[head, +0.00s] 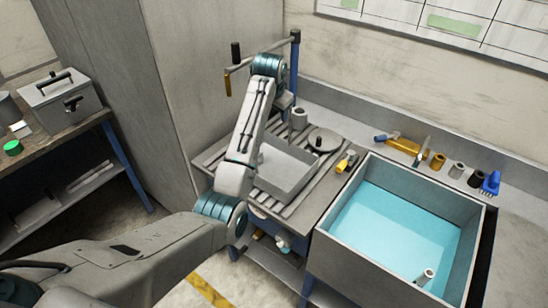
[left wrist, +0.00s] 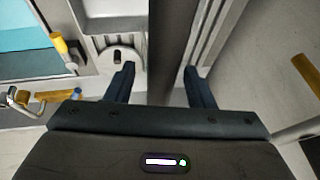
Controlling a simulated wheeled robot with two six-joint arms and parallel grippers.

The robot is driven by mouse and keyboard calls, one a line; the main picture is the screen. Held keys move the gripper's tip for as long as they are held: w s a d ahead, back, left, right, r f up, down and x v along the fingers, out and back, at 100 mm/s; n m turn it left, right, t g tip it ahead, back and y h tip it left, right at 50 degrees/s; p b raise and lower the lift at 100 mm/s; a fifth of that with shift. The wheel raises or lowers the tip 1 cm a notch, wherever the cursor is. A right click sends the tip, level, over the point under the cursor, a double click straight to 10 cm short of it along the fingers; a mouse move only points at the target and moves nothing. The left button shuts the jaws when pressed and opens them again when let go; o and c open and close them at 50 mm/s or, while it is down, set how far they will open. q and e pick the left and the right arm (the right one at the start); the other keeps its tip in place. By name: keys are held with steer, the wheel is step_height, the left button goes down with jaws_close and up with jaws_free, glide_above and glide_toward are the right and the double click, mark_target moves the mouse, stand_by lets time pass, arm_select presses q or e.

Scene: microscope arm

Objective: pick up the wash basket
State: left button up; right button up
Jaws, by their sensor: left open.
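The wash basket looks to be the grey open box (head: 297,172) on the slatted rack, left of the sink. My left arm hides part of it in the head view. Part of a grey box edge also shows at the top of the left wrist view (left wrist: 112,22). My left gripper (left wrist: 158,72) is open, its two dark fingers apart. A dark bar (left wrist: 171,45) shows between the fingers; I cannot tell whether it lies between them or beyond. In the head view the gripper is mostly hidden behind the wrist, near the rack's back. My right gripper is not in view.
A sink with blue liquid (head: 395,235) stands right of the rack. A round lid (head: 325,139) and a grey cylinder (head: 298,119) are behind the box. A blue post (head: 295,65) with a crossbar rises close to my wrist. Small tools line the back ledge.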

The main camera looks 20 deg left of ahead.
arm_select(q)
steer(key=shift+f, duration=0.25)
stand_by(0.3)
jaws_close()
steer(key=shift+r, duration=0.15)
